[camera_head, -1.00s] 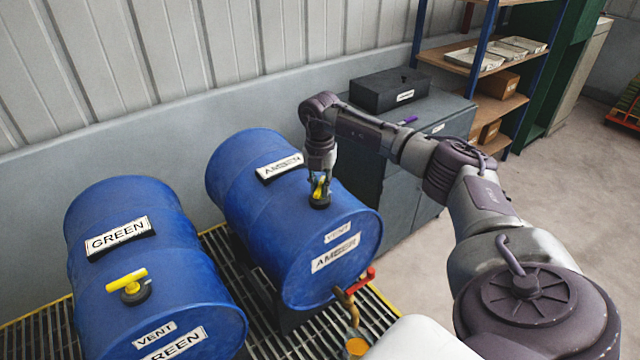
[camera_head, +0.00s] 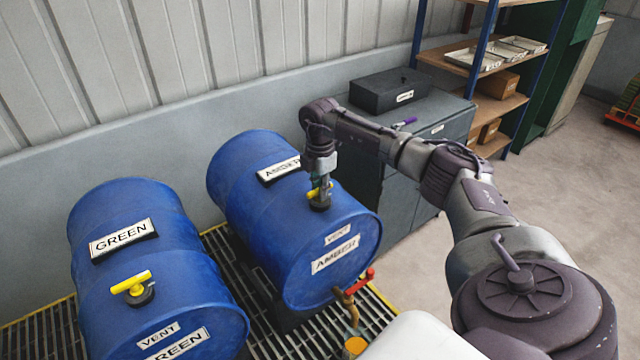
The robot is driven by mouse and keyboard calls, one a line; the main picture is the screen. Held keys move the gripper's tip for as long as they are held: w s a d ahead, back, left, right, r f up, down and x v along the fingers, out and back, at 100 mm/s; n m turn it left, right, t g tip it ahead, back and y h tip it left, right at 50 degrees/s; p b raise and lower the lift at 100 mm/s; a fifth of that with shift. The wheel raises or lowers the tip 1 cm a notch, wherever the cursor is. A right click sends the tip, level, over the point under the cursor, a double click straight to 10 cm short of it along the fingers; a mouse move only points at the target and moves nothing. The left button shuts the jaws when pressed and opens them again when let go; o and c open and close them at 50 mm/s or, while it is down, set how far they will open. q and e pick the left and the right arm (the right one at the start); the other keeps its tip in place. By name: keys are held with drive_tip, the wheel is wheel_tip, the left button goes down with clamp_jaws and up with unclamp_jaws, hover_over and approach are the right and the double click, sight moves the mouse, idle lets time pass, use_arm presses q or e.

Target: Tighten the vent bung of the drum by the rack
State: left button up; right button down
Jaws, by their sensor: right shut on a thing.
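The blue AMBER drum (camera_head: 237,190) lies on its side on the grating, on the rack's side. Its vent bung, with a yellow handle (camera_head: 312,194) on a dark base (camera_head: 320,205), sits on top near the front end. My right gripper (camera_head: 320,188) points down over the bung and is shut on the yellow handle, partly hiding it. The blue GREEN drum (camera_head: 100,280) lies to the left, with its own yellow-handled bung (camera_head: 132,284) uncovered. My left gripper is not in view.
A red-handled tap (camera_head: 358,285) juts from the AMBER drum's front, above a yellowish container (camera_head: 355,346). A grey cabinet (camera_head: 440,115) with a black box (camera_head: 389,90) and a shelf rack (camera_head: 480,65) stand behind. Open floor lies right.

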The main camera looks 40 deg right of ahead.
drive_tip(key=shift+w+d+r, duration=0.1)
drive_tip(key=shift+r, duration=0.05)
idle(0.3)
drive_tip(key=c, duration=1.1)
unclamp_jaws()
wheel_tip(320, 180, up, 12)
